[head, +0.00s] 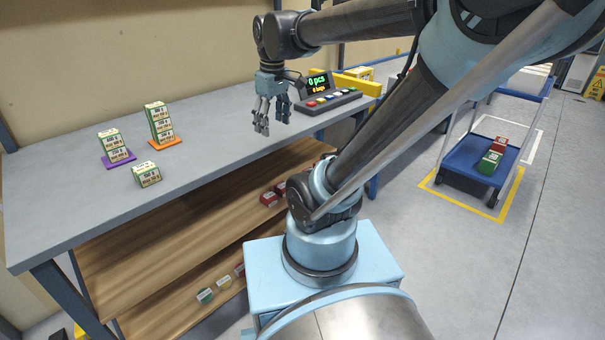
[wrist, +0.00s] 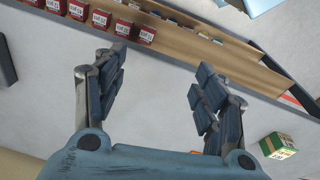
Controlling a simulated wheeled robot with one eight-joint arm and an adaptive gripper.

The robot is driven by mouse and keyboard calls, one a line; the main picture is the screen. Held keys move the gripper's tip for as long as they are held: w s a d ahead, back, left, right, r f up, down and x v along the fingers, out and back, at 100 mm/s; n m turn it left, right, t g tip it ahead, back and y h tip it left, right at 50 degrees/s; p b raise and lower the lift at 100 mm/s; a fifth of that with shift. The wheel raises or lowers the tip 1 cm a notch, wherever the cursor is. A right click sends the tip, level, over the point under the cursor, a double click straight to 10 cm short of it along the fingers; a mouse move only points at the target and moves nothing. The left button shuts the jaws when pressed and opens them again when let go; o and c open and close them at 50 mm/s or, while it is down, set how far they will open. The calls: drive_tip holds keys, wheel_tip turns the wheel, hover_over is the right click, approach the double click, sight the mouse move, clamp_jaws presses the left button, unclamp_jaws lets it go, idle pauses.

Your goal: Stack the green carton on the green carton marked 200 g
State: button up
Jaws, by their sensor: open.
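A single green carton (head: 146,174) with a white label lies on the grey table near its front edge. Behind it, a stack of green cartons (head: 113,147) stands on a purple mat (head: 120,160). A taller stack of green cartons (head: 158,124) stands on an orange mat (head: 165,143). The labels are too small to read surely, so I cannot tell which carton is marked 200 g. My gripper (head: 268,122) hangs open and empty above the table, right of all the cartons. The wrist view shows its spread fingers (wrist: 165,95) and one green carton (wrist: 277,146) at lower right, apart from them.
A button console with a display (head: 318,88) stands on the table's right part, near my gripper. Red cartons (head: 269,198) and other small cartons (head: 205,296) sit on the wooden shelves below. A blue cart (head: 465,162) carries cartons at right. The table's middle is clear.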

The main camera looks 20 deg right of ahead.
drive_tip(key=s+d+f+m, duration=0.3)
drive_tip(key=s+f, duration=0.2)
drive_tip(key=f, duration=0.1)
drive_tip(key=s+d+f+m, duration=0.3)
drive_tip(key=s+f+m, duration=0.1)
drive_tip(key=f, duration=0.3)
drive_tip(key=shift+s+d+m+t, duration=0.3)
drive_tip(key=shift+s+d, duration=0.05)
drive_tip(key=shift+s, duration=0.1)
